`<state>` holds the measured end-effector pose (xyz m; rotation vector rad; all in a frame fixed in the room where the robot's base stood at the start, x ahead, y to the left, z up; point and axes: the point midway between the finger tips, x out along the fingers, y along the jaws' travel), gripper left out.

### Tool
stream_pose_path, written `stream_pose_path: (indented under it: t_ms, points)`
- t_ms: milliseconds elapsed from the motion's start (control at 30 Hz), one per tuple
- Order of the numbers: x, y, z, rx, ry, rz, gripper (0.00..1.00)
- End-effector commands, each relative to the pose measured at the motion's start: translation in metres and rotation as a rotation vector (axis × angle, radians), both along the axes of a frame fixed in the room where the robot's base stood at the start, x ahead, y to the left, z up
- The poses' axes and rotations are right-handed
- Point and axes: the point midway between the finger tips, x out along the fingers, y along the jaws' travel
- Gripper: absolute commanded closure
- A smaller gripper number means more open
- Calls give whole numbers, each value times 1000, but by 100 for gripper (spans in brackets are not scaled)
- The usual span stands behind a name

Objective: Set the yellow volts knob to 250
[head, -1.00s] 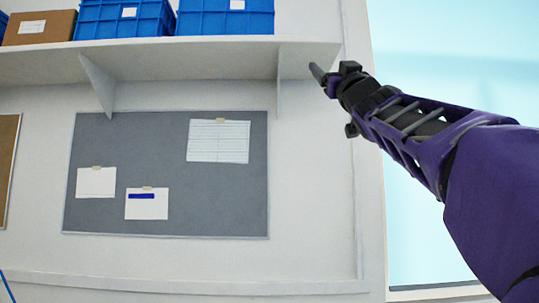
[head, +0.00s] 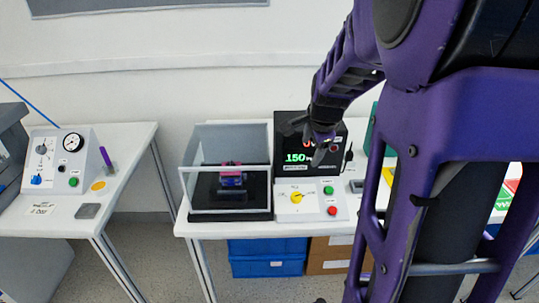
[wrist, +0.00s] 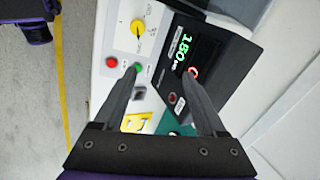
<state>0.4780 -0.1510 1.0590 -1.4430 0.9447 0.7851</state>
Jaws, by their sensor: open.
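The yellow volts knob (head: 297,197) is on the sloped white front panel of a power supply on the middle table. In the wrist view the knob (wrist: 137,27) shows near the top, with a pale dial around it; its exact setting is too small to read. The black display box (head: 283,150) behind it shows 150 in green, also seen in the wrist view. My gripper (head: 308,138) is open and empty in front of the display box, above the panel. In the wrist view my two fingers (wrist: 160,75) are spread, apart from the knob.
Green (head: 328,190) and red (head: 332,210) buttons sit right of the knob. A clear-sided case (head: 188,185) stands left of the panel. Another control box (head: 90,170) with a gauge and blue knob is on the left table. Blue (head: 265,265) and brown boxes are below.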

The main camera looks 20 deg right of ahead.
Motion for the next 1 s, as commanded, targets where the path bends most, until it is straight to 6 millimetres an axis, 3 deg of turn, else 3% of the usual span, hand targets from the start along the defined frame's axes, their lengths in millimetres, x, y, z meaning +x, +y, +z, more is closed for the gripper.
stream_pose_path:
  t_ms: [100,267,1000]
  points:
    - [-25,10,-24,78,75,-52,26]
    - [-31,15,-38,107,103,-68,26]
    - [20,8,-172,103,99,-64,26]
